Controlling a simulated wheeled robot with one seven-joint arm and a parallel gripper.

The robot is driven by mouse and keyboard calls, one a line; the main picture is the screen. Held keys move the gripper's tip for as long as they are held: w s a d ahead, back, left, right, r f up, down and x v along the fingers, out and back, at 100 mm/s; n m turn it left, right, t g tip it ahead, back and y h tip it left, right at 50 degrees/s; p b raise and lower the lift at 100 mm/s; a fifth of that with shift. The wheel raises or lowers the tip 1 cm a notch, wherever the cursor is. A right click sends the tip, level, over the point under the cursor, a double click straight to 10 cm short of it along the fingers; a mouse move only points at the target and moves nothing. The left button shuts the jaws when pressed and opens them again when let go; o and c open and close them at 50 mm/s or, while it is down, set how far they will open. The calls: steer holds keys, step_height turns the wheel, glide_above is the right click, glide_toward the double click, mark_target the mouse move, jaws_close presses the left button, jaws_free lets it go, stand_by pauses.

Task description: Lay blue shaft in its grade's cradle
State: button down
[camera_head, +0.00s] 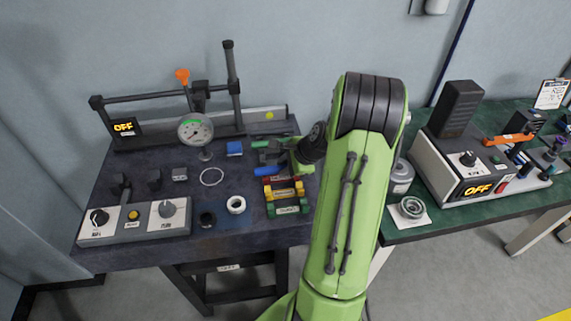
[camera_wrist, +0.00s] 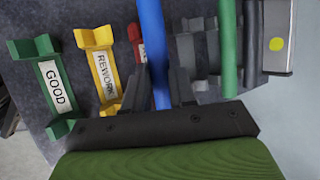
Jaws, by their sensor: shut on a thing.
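The blue shaft (camera_wrist: 152,45) is between the fingers of my gripper (camera_wrist: 161,88) in the wrist view. My gripper is shut on it. In the head view the blue shaft (camera_head: 266,171) shows at the table's right side, just behind the cradles. The red cradle (camera_wrist: 136,36) is beside the shaft, its label mostly hidden by a finger. The yellow cradle (camera_wrist: 97,50) reads REWORK. The green cradle (camera_wrist: 48,76) reads GOOD. Both look empty in the wrist view. In the head view the yellow (camera_head: 284,193) and green (camera_head: 289,210) cradles stand in front of the red one.
A green shaft (camera_wrist: 228,45) lies across the grey rack (camera_wrist: 186,50), right of my gripper. A metal bar (camera_wrist: 277,40) with a yellow dot is beyond. A gauge (camera_head: 195,130), a white ring (camera_head: 236,205) and a control box (camera_head: 135,222) occupy the table's left and middle.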

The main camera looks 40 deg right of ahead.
steer(key=shift+f, duration=0.4)
stand_by(0.4)
steer(key=c, duration=0.8)
jaws_free()
steer(key=shift+c, duration=0.2)
steer(key=shift+s, duration=0.1)
steer(key=p+v, duration=0.3)
steer(key=v, duration=1.2)
steer(key=shift+r, duration=0.4)
